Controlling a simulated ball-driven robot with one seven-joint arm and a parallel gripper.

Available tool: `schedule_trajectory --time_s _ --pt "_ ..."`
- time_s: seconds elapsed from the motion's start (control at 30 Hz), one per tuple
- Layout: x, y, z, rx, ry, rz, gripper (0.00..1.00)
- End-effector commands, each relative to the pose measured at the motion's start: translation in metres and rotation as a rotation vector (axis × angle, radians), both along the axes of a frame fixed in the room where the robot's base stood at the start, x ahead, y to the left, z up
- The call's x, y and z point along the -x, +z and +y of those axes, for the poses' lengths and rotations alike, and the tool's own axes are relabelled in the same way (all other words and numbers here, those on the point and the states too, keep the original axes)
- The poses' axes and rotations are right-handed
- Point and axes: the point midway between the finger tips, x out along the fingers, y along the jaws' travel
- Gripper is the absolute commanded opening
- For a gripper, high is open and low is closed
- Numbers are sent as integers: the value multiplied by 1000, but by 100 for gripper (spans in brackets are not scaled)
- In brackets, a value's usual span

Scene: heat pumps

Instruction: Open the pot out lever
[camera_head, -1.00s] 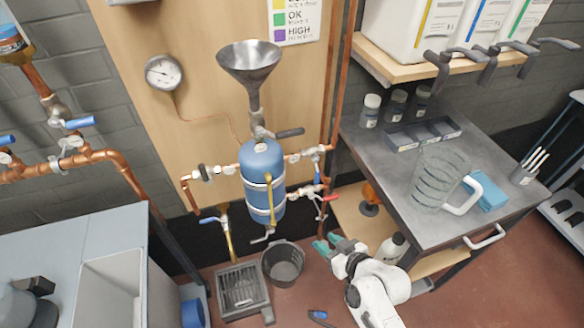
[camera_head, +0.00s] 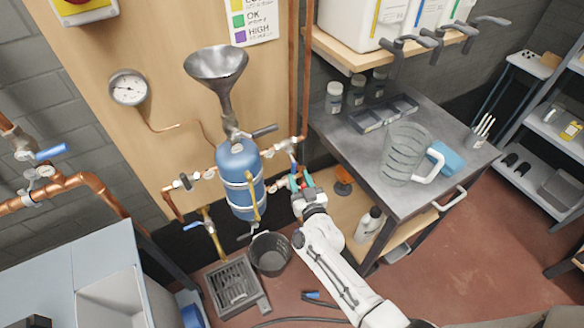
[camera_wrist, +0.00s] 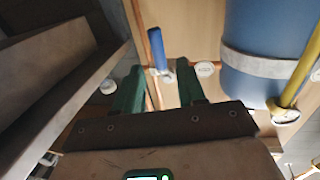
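The blue pot (camera_head: 240,180) hangs on the wooden panel below a metal funnel (camera_head: 216,66). A blue lever (camera_head: 292,161) is on the pipe right of the pot; it shows upright in the wrist view (camera_wrist: 157,50). A black lever (camera_head: 264,131) is above the pot. The labels are too small to read, so I cannot tell which lever is pot out. My gripper (camera_head: 300,181) is right of the pot, just below the blue lever. In the wrist view my gripper (camera_wrist: 161,82) is open and empty, its green fingers pointing towards the blue lever, apart from it.
A metal workbench (camera_head: 350,160) with a clear jug (camera_head: 402,155) stands close on the right. A black bucket (camera_head: 270,254) and a floor grate (camera_head: 233,287) are below the pot. A copper pipe (camera_head: 306,70) runs vertically near my gripper. Free floor lies to the right.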

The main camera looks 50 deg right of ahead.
Motion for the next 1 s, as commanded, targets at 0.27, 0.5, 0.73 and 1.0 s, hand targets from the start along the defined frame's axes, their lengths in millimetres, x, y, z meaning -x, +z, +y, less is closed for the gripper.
schedule_trajectory --time_s 0.27,0.5,0.73,1.0 --pt "-40 -2 -21 -1 -1 0 40" --pt "-53 -1 -28 0 1 1 40" --pt "-54 0 -28 0 1 1 40" --pt "-54 0 -27 0 1 1 17"
